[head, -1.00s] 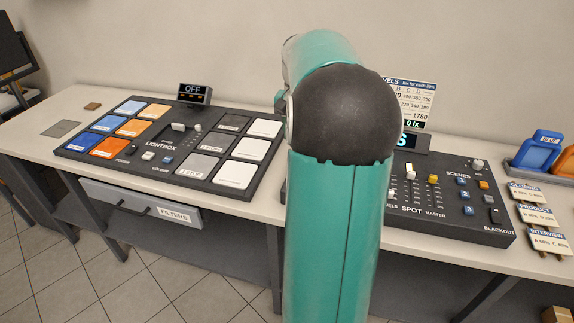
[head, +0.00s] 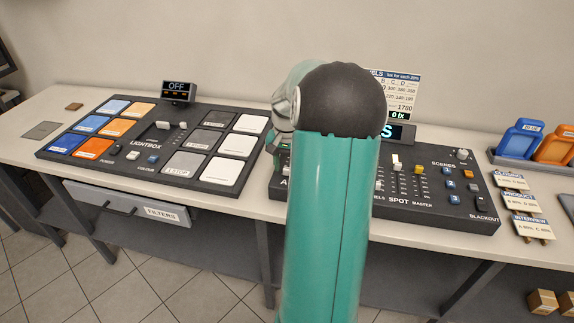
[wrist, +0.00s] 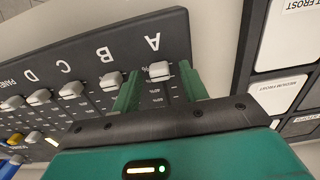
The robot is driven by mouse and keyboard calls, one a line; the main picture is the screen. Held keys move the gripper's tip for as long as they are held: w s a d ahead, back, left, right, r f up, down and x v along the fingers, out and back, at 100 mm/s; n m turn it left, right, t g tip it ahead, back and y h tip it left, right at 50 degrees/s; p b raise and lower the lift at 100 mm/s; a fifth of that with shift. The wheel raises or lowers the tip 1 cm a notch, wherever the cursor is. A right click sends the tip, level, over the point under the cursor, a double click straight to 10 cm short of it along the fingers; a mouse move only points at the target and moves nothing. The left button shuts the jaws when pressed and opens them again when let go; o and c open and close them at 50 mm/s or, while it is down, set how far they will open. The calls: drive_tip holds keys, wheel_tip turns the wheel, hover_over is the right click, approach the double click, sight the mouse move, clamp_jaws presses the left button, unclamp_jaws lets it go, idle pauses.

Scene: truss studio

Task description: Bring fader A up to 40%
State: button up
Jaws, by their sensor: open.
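Fader A's pale knob (wrist: 160,70) is in the wrist view, at the end of its slot beside the letter A. Percent marks run along the slot, with the knob at the low end. My gripper (wrist: 159,82) is open, with one green finger on each side of the knob. Whether the fingers touch it I cannot tell. In the head view my arm hides fader A and most of the left part of the fader desk (head: 440,208).
Faders B (wrist: 110,80), C (wrist: 72,89) and D (wrist: 39,97) stand in a row beside A. The lightbox panel (head: 165,142) lies left of the fader desk. A lux display (head: 398,114) reads 0 lx behind the desk. Scene cards (head: 518,202) lie at right.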

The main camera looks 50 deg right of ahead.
clamp_jaws()
drive_tip(key=shift+w+d, duration=0.3)
drive_tip(key=shift+d, duration=0.45)
drive_tip(key=shift+w+d, duration=0.3)
drive_tip(key=shift+d, duration=0.45)
unclamp_jaws()
wheel_tip(320, 180, up, 14)
